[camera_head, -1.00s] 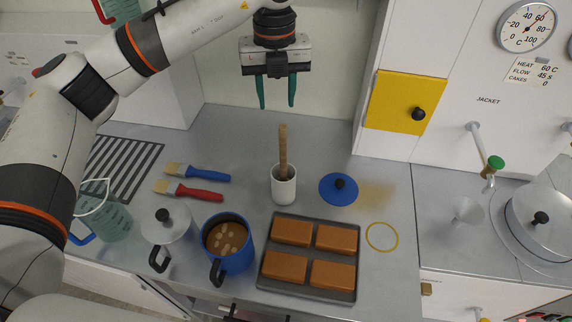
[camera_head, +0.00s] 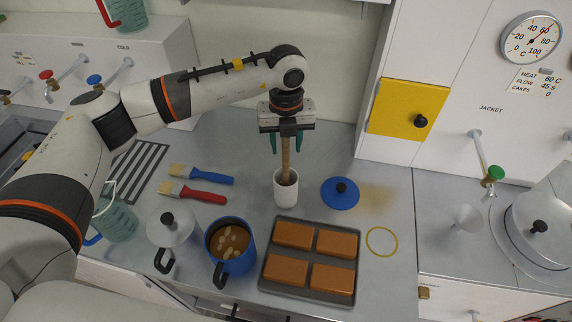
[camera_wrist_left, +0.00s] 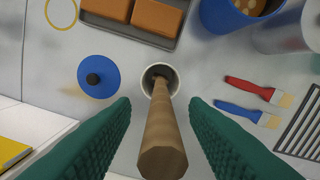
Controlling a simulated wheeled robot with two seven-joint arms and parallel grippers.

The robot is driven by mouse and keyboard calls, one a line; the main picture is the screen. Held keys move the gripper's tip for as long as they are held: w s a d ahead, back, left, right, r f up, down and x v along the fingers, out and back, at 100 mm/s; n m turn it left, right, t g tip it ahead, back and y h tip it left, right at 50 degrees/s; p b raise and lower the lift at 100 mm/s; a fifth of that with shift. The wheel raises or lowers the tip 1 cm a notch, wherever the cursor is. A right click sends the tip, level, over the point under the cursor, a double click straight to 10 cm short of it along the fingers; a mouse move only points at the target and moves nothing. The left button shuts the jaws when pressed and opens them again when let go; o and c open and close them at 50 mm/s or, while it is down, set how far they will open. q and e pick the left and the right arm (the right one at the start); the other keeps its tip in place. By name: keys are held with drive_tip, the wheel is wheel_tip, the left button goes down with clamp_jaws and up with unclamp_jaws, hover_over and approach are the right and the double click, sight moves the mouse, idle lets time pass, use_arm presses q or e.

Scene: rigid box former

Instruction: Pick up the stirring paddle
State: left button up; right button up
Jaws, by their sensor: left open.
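The stirring paddle (camera_head: 285,160) has a wooden handle and stands upright in a white cup (camera_head: 287,193) on the metal counter. Its lower end is hidden inside the cup. My left gripper (camera_head: 287,146) is open, pointing down, with its green fingers on either side of the upper handle. In the left wrist view the handle (camera_wrist_left: 163,130) rises between the two fingers, with a gap visible on both sides. My right gripper is not in view.
A tray (camera_head: 310,290) with brown blocks, a blue pot (camera_head: 231,262), a steel pot (camera_head: 173,232) and a blue lid (camera_head: 340,193) stand near the cup. Blue and red brushes (camera_head: 205,175) lie to the left. A yellow panel (camera_head: 407,107) is at right.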

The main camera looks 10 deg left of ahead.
use_arm(q)
drive_tip(key=shift+f, duration=0.95)
clamp_jaws()
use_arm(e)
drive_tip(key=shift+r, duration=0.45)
use_arm(q)
drive_tip(key=shift+r, duration=0.1)
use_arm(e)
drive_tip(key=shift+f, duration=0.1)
